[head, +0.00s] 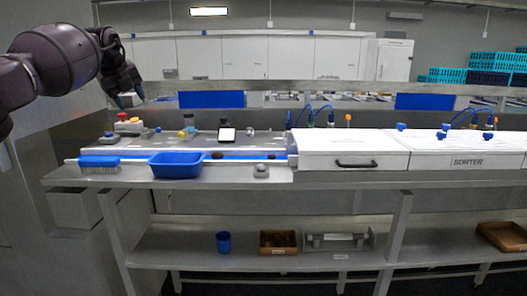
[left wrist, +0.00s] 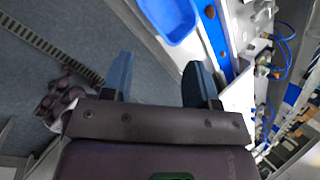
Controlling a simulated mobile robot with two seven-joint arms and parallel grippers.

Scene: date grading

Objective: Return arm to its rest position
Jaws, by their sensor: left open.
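My left arm comes in from the upper left of the head view. My left gripper (head: 128,98) is raised near the left end of the metal sorting bench (head: 140,179), in front of the wall. In the left wrist view my left gripper (left wrist: 158,80) shows two blue fingers spread apart with nothing between them. The floor shows below and between the fingers there. My right gripper is not in the head view.
A red-and-yellow button box (head: 128,124) stands below my left gripper. Dark dates lie on the blue belt (head: 250,154). The white sorter (head: 350,150) fills the right.

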